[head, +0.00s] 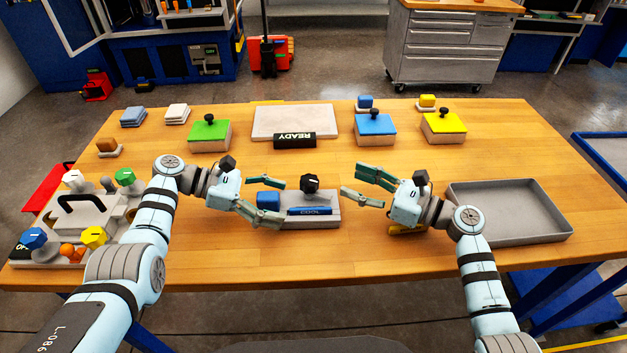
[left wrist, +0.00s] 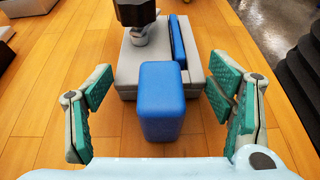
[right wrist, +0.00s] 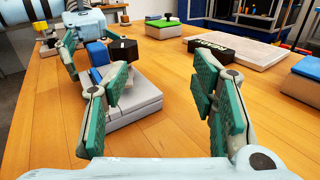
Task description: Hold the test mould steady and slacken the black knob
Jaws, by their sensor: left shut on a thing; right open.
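The test mould (head: 325,218) is a grey block on the table with a blue COOL plate, a black knob (head: 310,182) on top and a blue block (head: 268,200) at its left end. My left gripper (head: 262,197) has its fingers either side of this blue block (left wrist: 162,100) and is shut on the mould; finger contact is hard to make out in the left wrist view. My right gripper (head: 365,187) is open and empty, to the right of the mould. The knob also shows in the right wrist view (right wrist: 122,50).
A grey tray (head: 510,238) lies at the right. A fixture with coloured knobs (head: 85,215) stands at the left, beside my left arm. Green (head: 209,133), blue (head: 375,127) and yellow (head: 444,125) lidded boxes, a pale slab (head: 294,118) and a READY sign (head: 294,140) are farther back.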

